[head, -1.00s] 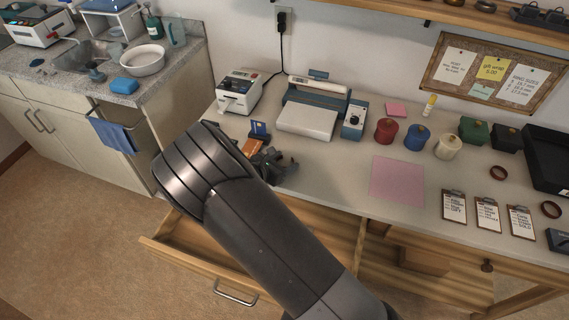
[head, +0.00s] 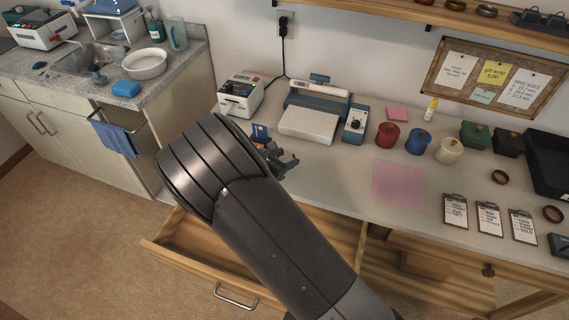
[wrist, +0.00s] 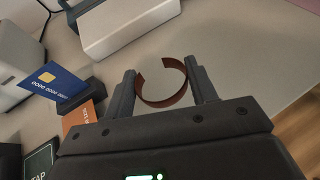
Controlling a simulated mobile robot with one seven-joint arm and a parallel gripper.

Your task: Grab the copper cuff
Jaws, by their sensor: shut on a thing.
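The copper cuff (wrist: 166,102) is an open C-shaped brown band. In the wrist view it sits between the two fingers of my gripper (wrist: 161,74), which is shut on it from both sides. The cuff's gap faces away from the palm. The cuff cannot be made out there.
A blue card (wrist: 55,82) in a dark holder and an orange card are left of my gripper. A pink sheet (head: 398,184) lies right. A drawer (head: 215,262) is open below.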

